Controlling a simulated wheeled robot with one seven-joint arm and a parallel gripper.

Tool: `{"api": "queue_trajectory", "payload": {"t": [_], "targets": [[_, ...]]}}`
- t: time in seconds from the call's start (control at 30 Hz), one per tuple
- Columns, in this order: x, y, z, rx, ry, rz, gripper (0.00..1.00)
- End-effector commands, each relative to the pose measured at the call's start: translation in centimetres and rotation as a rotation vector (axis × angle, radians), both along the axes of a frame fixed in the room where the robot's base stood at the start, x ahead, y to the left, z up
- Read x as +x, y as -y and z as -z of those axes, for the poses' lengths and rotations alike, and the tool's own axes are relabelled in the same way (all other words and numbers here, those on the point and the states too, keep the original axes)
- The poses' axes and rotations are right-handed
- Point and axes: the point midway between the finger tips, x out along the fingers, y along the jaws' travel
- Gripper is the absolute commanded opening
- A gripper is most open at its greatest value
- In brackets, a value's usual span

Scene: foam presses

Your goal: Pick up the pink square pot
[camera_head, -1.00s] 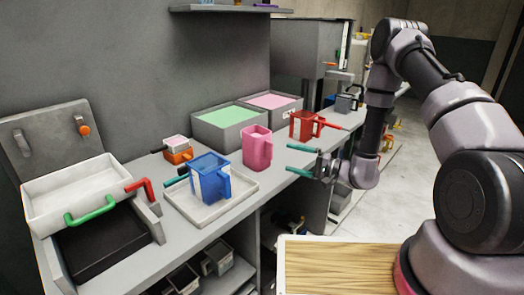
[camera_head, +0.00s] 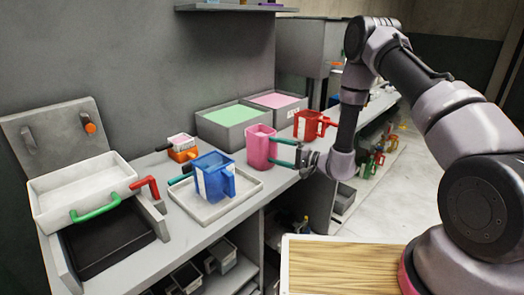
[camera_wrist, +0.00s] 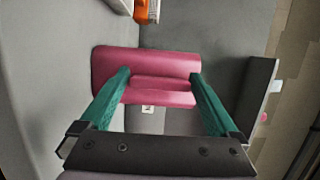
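The pink square pot (camera_head: 259,147) stands upright on the grey counter (camera_head: 196,262), just right of the tray with the blue pot. My gripper (camera_head: 272,151) is level with it, coming from the right. Its two teal fingers are spread, one above the other in the head view, with their tips at the pot's right side. In the wrist view the pot (camera_wrist: 140,62) lies ahead, with part of it between the spread fingers (camera_wrist: 159,76). Whether the fingers touch it I cannot tell.
A blue pot (camera_head: 212,178) stands in a pale tray (camera_head: 254,188) to the left. A red pot (camera_head: 309,124) stands behind right. Green (camera_head: 230,130) and pink-filled bins (camera_head: 276,101) stand behind. An orange pot (camera_head: 183,154) is farther left.

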Motion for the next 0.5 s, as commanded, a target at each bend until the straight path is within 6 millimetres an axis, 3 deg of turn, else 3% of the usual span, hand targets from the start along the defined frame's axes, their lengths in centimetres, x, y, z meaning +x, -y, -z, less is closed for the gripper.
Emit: {"api": "queue_trajectory", "payload": {"t": [0.03, 0.17, 0.5], "targets": [[0.0, 0.01, 0.0, 0.0, 0.0, 0.0, 0.73], [-0.02, 0.01, 0.0, 0.0, 0.0, 0.0, 0.24], [0.03, 0.0, -0.67, 0.001, 0.003, 0.0, 0.24]]}}
